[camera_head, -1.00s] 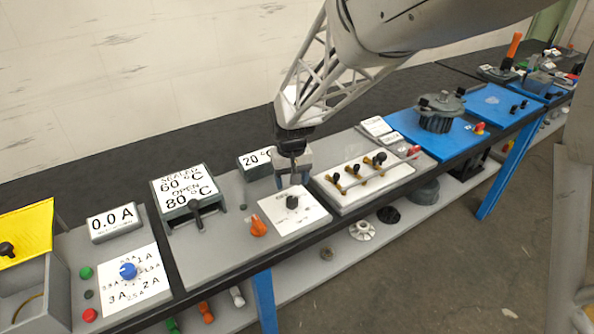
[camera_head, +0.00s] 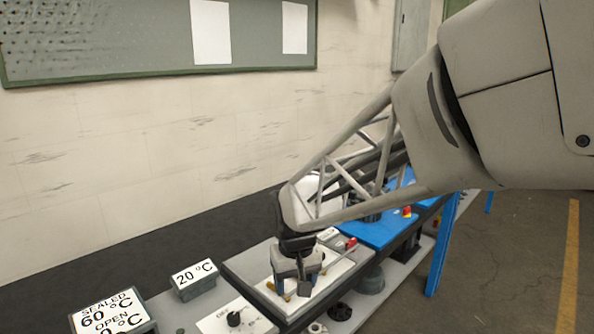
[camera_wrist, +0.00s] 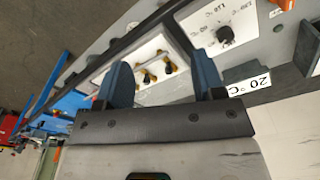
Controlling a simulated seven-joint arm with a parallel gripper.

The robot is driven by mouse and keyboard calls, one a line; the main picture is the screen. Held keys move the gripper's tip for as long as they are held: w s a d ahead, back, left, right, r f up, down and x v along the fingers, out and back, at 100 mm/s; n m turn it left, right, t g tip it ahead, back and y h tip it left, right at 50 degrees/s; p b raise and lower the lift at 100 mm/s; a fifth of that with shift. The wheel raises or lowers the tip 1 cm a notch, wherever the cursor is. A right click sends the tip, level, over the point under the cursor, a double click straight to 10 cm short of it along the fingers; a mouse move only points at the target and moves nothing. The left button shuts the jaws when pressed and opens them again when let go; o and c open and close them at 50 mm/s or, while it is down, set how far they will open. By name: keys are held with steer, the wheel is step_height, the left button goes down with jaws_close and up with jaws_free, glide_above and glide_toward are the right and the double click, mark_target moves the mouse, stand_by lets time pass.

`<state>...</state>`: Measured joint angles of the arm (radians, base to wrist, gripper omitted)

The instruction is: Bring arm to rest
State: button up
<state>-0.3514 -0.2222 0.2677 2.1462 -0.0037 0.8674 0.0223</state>
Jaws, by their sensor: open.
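My gripper (camera_head: 297,277) hangs from the lattice arm over the white valve panel in the head view. In the wrist view my gripper (camera_wrist: 165,85) shows two blue-grey fingers apart, with nothing between them. The valve panel (camera_head: 338,270) is partly hidden behind the gripper. It also shows in the wrist view (camera_wrist: 150,52), with several brass and black valves. The distance from fingertips to panel is hard to tell.
A dial panel (camera_wrist: 225,35) lies beside the valves. Blue benches (camera_head: 385,235) extend behind my arm.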

steer(key=s+d+r+m, duration=0.2)
steer(key=s+d, duration=0.7)
steer(key=s, duration=0.1)
steer(key=s+d+r+m+t, duration=0.1)
steer(key=s+d+r+m, duration=0.1)
steer(key=s+d, duration=0.8)
steer(key=shift+s+r+t+h, duration=0.3)
steer(key=shift+s+r, duration=0.2)
steer(key=shift+s, duration=0.1)
stand_by(0.9)
